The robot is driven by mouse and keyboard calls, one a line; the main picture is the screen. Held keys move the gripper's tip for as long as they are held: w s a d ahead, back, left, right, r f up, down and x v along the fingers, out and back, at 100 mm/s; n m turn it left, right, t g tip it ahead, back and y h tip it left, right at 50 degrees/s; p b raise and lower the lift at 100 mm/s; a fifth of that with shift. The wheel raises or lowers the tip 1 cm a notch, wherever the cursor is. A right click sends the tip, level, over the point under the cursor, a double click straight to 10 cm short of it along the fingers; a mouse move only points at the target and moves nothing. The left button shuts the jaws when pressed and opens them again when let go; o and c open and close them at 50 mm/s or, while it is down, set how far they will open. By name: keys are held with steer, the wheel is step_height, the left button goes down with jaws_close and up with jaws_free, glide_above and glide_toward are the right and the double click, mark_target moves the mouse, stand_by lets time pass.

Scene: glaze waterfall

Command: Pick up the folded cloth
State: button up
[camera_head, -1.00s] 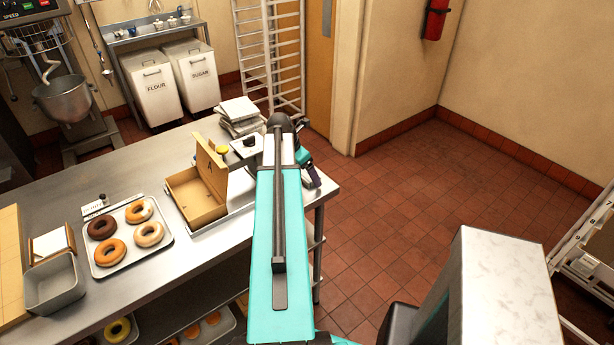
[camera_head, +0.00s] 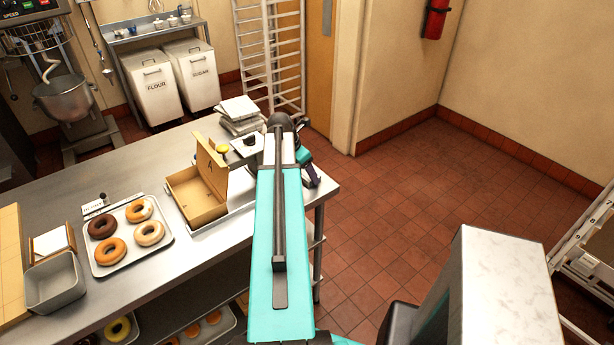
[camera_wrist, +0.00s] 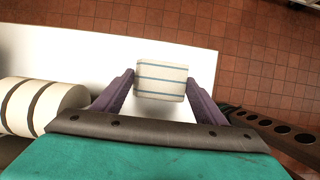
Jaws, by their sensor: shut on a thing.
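The folded cloth (camera_wrist: 161,82) is a small pale pad with thin blue stripes. In the wrist view it sits between the two purple fingers of my gripper (camera_wrist: 160,84). The fingers are shut on it, one at its left side and one at its right. A white surface shows behind and below it; I cannot tell whether the cloth touches it.
The steel table (camera_head: 135,166) holds an open cardboard box (camera_head: 196,211), a tray of doughnuts (camera_head: 106,266), a grey bin (camera_head: 53,286) and a stack of white boxes (camera_head: 240,108). A pale banded cylinder (camera_wrist: 38,105) lies left of my gripper.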

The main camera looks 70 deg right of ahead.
mark_target(306, 174)
steer(key=shift+r, duration=0.2)
steer(key=shift+r+b, duration=0.9)
steer(key=shift+r, duration=0.45)
steer(key=shift+a+r, duration=0.1)
steer(key=shift+r, duration=0.1)
steer(key=s+a+b, duration=0.1)
steer(key=a, duration=0.2)
steer(key=s+a+b, duration=0.1)
steer(key=s+a, duration=0.1)
steer(key=a, duration=0.1)
steer(key=s+a+b, duration=0.1)
steer(key=s+a, duration=0.1)
steer(key=a, duration=0.1)
steer(key=shift+s+r, duration=0.1)
steer(key=shift+r, duration=0.3)
steer(key=a+b, duration=0.1)
steer(key=b, duration=0.3)
steer(key=s+a+b, duration=0.1)
steer(key=a+b, duration=0.1)
steer(key=b, duration=0.3)
steer(key=s+a+b, duration=0.1)
steer(key=b, duration=0.3)
steer(key=shift+s+a+r, duration=0.25)
steer(key=shift+a+r+b, duration=0.1)
steer(key=shift+b, duration=0.25)
